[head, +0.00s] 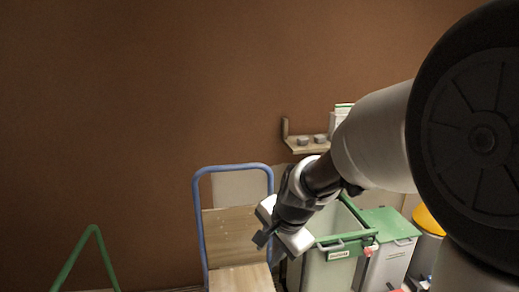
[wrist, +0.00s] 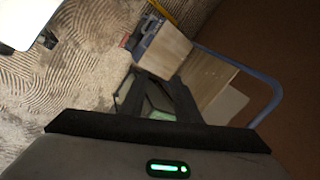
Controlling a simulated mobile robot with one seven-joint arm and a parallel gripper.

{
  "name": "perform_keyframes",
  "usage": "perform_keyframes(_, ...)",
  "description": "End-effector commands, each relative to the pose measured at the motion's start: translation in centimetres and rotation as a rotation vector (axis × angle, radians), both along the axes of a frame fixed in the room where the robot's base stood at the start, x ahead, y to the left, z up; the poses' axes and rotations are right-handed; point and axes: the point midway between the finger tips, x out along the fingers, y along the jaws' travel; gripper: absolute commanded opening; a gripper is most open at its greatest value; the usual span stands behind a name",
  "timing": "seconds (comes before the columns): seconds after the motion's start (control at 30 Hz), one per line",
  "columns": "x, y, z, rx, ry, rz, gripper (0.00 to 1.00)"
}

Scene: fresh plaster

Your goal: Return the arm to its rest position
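My gripper (head: 262,240) hangs at the end of my arm in the head view, tilted down and to the left. It is in front of the blue-framed trolley's right side and the green-rimmed bin. My arm reaches in from the right edge. In the wrist view my dark gripper fingers (wrist: 158,98) stand out beyond the hand, with patches of green between them. No held object is clear. The finger gap is too small and dark to judge.
The trolley (head: 199,225) has wooden boards and also shows in the wrist view (wrist: 277,95). Bins (head: 327,272) stand right of it. A small shelf (head: 305,149) is on the brown wall (head: 120,100). A green frame (head: 73,258) stands lower left. Swirl-patterned floor (wrist: 70,90) is open.

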Motion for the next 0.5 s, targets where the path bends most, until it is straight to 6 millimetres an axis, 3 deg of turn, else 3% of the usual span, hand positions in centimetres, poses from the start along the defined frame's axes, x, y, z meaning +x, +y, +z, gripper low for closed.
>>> perform_keyframes(0.03,-1.7,-1.3,2.4,-0.020,-0.035,0.069,0.29)
perform_keyframes(0.2,-8.0,-5.1,7.3,-0.162,-0.125,0.336,0.29)
perform_keyframes(0.5,-15.9,-9.6,10.1,-0.413,-0.192,0.618,0.29)
